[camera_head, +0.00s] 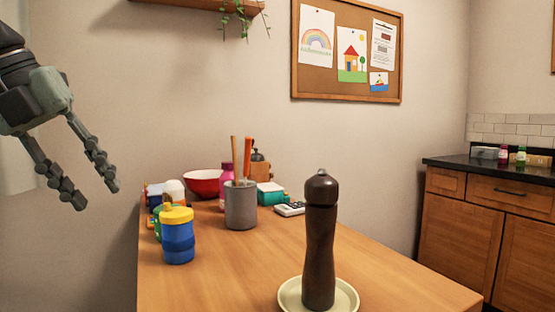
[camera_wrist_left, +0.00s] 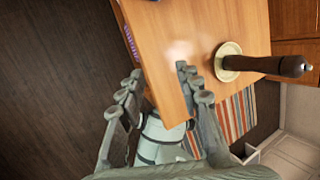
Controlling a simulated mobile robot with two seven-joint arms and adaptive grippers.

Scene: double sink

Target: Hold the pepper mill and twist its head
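A dark brown wooden pepper mill (camera_head: 319,245) stands upright on a pale round plate (camera_head: 347,298) near the front of the table. Its rounded head (camera_head: 321,187) with a small knob is on top. In the left wrist view the pepper mill (camera_wrist_left: 262,65) shows at the right, on its plate (camera_wrist_left: 226,73). My left gripper (camera_head: 98,196) is raised at the far left, beside the table and well apart from the mill. Its fingers are spread with nothing between them, as the left wrist view (camera_wrist_left: 157,82) also shows. My right gripper is not visible.
On the wooden table (camera_head: 225,280) stand a blue cup with a yellow lid (camera_head: 177,236), a grey utensil holder (camera_head: 241,206), a red bowl (camera_head: 203,183) and other small items. A striped rug (camera_wrist_left: 237,118) lies on the floor. The table around the plate is clear.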

